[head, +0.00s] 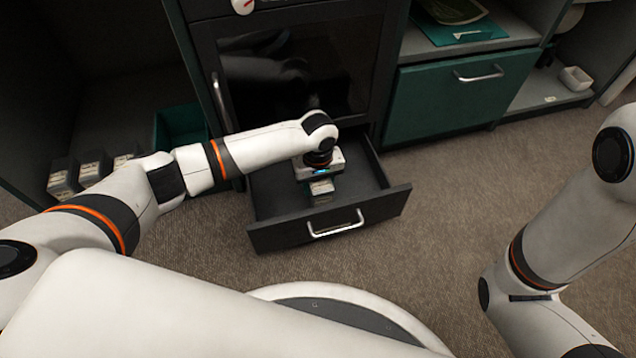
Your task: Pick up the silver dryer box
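A small silver-grey box with a pale label (322,190) is in the open dark drawer (280,237), near its middle; I take it for the silver dryer box. My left gripper (319,176) points down into the drawer, right above and behind this box. Its fingers are mostly hidden by its own body, so I cannot tell whether they are open or closed on the box. The box's far side and underside are hidden too. My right arm is at the right edge, and its gripper is out of view.
Several similar grey labelled boxes (93,168) stand on the floor of the left cabinet, beside a green bin (182,127). A closed green drawer (460,90) is at the right. A small white tray (575,78) sits on the far right low shelf. The carpet at right is clear.

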